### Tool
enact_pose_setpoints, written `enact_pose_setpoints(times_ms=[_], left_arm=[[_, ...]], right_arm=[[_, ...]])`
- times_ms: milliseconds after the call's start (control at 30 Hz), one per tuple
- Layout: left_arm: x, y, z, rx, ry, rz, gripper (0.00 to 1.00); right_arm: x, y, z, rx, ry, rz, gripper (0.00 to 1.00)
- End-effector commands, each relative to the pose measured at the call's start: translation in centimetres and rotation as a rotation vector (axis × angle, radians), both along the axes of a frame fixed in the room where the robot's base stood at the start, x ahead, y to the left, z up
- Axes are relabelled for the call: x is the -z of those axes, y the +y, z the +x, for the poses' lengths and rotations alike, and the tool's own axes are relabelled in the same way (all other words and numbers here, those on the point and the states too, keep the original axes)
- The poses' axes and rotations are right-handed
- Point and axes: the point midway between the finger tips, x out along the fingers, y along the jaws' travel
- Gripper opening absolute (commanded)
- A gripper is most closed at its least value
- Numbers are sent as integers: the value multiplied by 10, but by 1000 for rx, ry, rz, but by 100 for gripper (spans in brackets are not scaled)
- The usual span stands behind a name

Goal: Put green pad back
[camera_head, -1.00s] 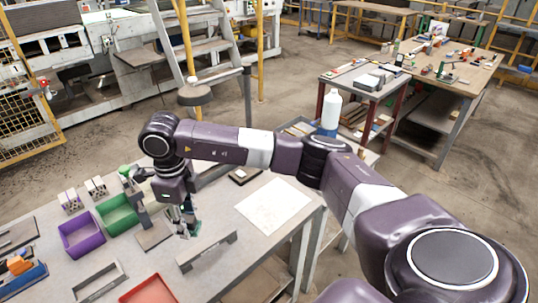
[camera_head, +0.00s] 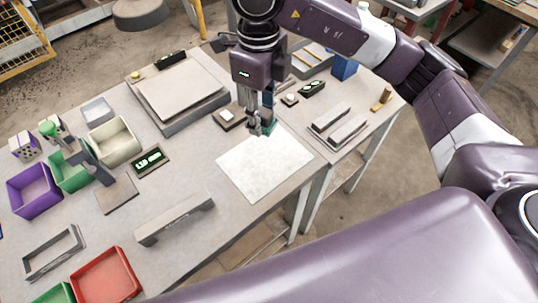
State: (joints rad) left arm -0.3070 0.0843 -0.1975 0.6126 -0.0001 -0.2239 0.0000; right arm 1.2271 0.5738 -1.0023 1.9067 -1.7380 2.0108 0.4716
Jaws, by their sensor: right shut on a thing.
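My right gripper (camera_head: 262,129) hangs pointing down near the top edge of the white sheet, in the middle of the head view. It is shut on the green pad (camera_head: 270,127), of which only a small green part shows beside the fingers. The rest of the pad is hidden by the fingers. I cannot tell whether the pad touches the surface below. My left gripper is not in view.
The white sheet (camera_head: 264,165) lies flat below the gripper. A small dark box (camera_head: 228,117) is close on its left. A grey bracket (camera_head: 175,219), green bin (camera_head: 72,175), purple bin (camera_head: 34,192), cream bin (camera_head: 114,145) and red tray (camera_head: 105,277) stand further left.

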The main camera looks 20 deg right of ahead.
Motion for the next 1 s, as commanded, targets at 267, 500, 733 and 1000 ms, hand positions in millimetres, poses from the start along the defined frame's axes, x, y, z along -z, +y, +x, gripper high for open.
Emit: enact_pose_setpoints(times_ms=[267,500,733,1000], left_arm=[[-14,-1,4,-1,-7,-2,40],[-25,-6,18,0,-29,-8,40],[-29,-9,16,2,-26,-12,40],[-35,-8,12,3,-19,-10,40]], right_arm=[[66,-1,-2,1,8,-2,9],[117,-1,-1,0,3,-1,9],[139,0,-1,0,4,-1,9],[171,0,0,0,1,0,9]])
